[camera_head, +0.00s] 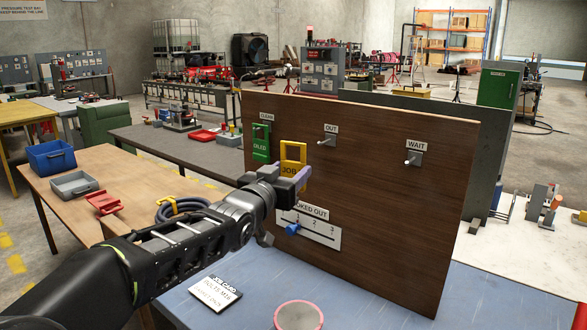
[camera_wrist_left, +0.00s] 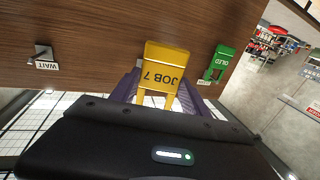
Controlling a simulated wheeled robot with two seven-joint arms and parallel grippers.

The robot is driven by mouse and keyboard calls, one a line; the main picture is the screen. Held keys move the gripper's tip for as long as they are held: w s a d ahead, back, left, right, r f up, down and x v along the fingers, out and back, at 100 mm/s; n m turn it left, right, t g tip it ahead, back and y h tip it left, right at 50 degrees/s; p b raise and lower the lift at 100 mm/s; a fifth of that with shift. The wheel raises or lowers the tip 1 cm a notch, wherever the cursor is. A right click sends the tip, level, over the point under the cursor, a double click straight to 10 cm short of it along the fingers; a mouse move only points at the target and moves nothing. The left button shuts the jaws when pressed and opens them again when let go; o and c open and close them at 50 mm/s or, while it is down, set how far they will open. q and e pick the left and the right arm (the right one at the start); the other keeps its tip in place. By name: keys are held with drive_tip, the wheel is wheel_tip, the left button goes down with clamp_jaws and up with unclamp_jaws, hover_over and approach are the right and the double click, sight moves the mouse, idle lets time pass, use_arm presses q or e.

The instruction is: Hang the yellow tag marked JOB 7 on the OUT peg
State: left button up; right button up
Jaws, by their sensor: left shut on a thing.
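The yellow tag marked JOB 7 (camera_head: 291,166) is held upright in front of the brown board, left of and a little below the OUT peg (camera_head: 327,141). My left gripper (camera_head: 285,181) is shut on its lower part. In the left wrist view the picture is upside down; the tag (camera_wrist_left: 165,62) stands between the purple fingers of the gripper (camera_wrist_left: 160,95). The OUT peg is bare in the head view and cannot be made out in the wrist view. Whether the tag touches the board cannot be told. My right gripper is not in view.
A green tag (camera_head: 261,148) hangs on the left peg of the board (camera_head: 390,215). The WAIT peg (camera_head: 412,160) at right is bare. Below is a slider plate (camera_head: 318,232) with a blue knob (camera_head: 292,229). A white card (camera_head: 215,291) and a round pink-rimmed thing (camera_head: 298,315) lie in front.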

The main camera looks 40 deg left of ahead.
use_arm(q)
drive_tip(key=shift+w, duration=0.3)
drive_tip(key=w+p, duration=0.1)
drive_tip(key=w, duration=0.3)
drive_tip(key=w+f+p, duration=0.1)
drive_tip(key=w, duration=0.2)
drive_tip(key=w+p, duration=0.1)
drive_tip(key=w, duration=0.3)
drive_tip(key=shift+w+f+p, duration=0.3)
drive_tip(key=shift+w, duration=0.05)
drive_tip(key=shift+w+a+b, duration=0.1)
drive_tip(key=shift+b, duration=0.2)
idle(0.5)
idle(0.6)
drive_tip(key=o, duration=1.4)
